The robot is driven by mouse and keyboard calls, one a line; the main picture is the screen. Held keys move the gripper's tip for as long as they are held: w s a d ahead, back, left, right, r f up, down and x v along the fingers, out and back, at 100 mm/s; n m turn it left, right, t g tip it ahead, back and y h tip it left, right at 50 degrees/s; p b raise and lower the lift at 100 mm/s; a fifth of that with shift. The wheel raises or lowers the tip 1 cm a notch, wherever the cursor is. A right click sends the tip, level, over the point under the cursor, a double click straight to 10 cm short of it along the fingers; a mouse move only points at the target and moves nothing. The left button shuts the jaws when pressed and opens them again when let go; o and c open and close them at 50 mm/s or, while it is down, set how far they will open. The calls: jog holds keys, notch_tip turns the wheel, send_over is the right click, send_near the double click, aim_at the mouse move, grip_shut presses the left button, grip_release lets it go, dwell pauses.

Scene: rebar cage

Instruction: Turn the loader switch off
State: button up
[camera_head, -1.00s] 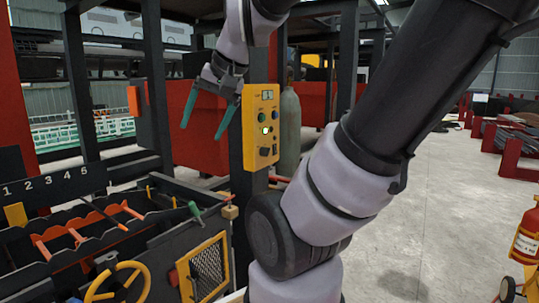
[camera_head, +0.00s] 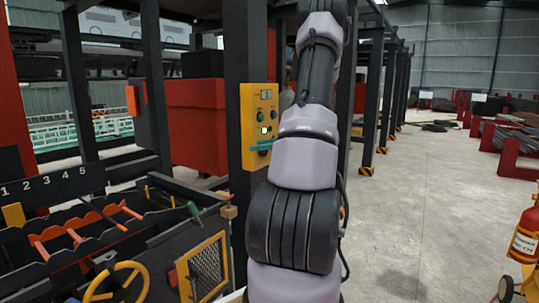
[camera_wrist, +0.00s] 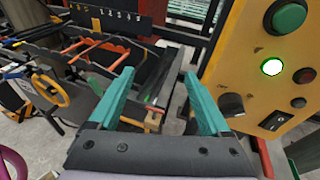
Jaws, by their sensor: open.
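A yellow control box (camera_head: 259,121) is on a dark post in the head view. In the wrist view the same box (camera_wrist: 250,45) fills the right side. It carries a large green button (camera_wrist: 288,17), a glowing green lamp (camera_wrist: 272,67), a black rotary knob (camera_wrist: 231,105) and a black rocker switch (camera_wrist: 275,121). I cannot read which one is the loader switch. My gripper (camera_wrist: 158,80) is open and empty, its teal fingers left of the knob. In the head view one teal finger (camera_head: 262,146) shows across the box's lower part, and my arm hides the rest of the gripper.
A black machine with numbered slots (camera_head: 45,187), orange bars and a yellow handwheel (camera_head: 118,282) stands at the lower left. A dark post (camera_head: 238,90) is behind the box. A red fire extinguisher (camera_head: 525,237) stands far right. The floor between is clear.

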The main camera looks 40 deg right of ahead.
aim_at(264, 152)
jog(key=s+d+f+m+t+h, duration=0.2)
jog(key=d+f+m+t+h, duration=0.3)
jog(key=d, duration=0.8)
jog(key=w+a+f+m+y, duration=0.1)
jog(key=w+a, duration=0.2)
jog(key=w, duration=0.7)
jog(key=shift+a+f+g, duration=0.15)
jog(key=shift+f+g, duration=0.05)
jog(key=shift+g, duration=0.1)
grip_shut()
